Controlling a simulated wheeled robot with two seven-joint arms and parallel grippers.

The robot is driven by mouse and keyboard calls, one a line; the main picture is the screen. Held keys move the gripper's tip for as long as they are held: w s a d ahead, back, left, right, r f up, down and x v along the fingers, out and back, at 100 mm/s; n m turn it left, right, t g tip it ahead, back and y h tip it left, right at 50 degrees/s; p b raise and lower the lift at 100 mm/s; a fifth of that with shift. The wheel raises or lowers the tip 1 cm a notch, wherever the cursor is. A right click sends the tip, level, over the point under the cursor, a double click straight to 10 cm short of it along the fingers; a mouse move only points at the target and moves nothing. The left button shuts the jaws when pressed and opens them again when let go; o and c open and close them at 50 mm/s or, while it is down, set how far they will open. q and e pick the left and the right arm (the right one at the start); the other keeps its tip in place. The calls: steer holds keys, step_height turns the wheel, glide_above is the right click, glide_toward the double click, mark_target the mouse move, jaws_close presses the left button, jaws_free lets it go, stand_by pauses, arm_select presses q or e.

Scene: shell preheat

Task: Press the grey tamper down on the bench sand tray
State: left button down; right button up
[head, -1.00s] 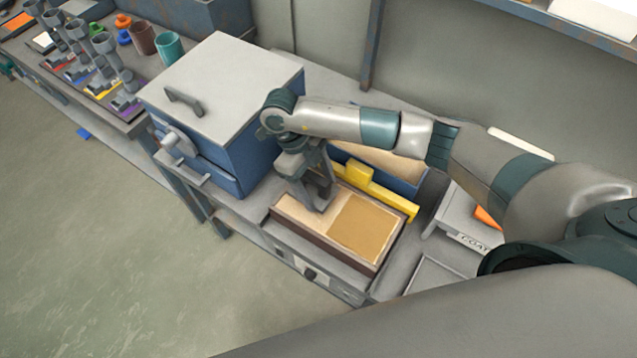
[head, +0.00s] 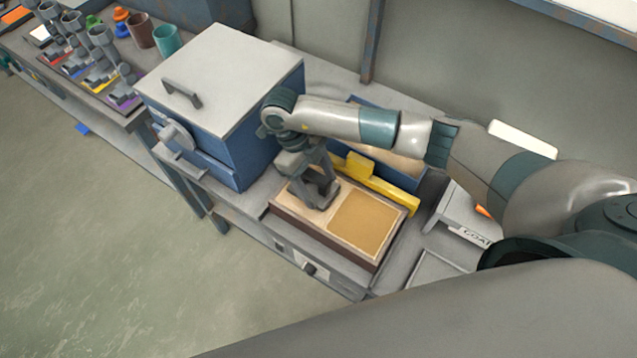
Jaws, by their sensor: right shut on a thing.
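The bench sand tray (head: 325,241) is a brown-walled box on the bench, with a pale left part and a darker tan sand patch (head: 362,224) on the right. My right gripper (head: 312,180) points down over the tray's left part and is shut on the grey tamper (head: 319,195). The tamper's lower end is at the pale surface; I cannot tell whether it presses into it. The fingers and tamper are similar in colour and partly overlap. My left gripper is not in view.
A blue box with a grey lid (head: 215,75) stands close left of the tray. A yellow bar (head: 375,185) lies along the tray's back edge, before a blue bin (head: 400,170). A grey labelled box (head: 465,222) stands to the right. Several grey tools (head: 100,45) stand far left.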

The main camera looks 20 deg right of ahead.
mark_target(321, 178)
steer(key=shift+s+f+b, duration=0.1)
steer(key=shift+f+b, duration=0.5)
steer(key=shift+b, duration=0.05)
stand_by(2.5)
steer(key=shift+r, duration=0.15)
steer(key=shift+r+p, duration=2.05)
steer(key=shift+r, duration=1.4)
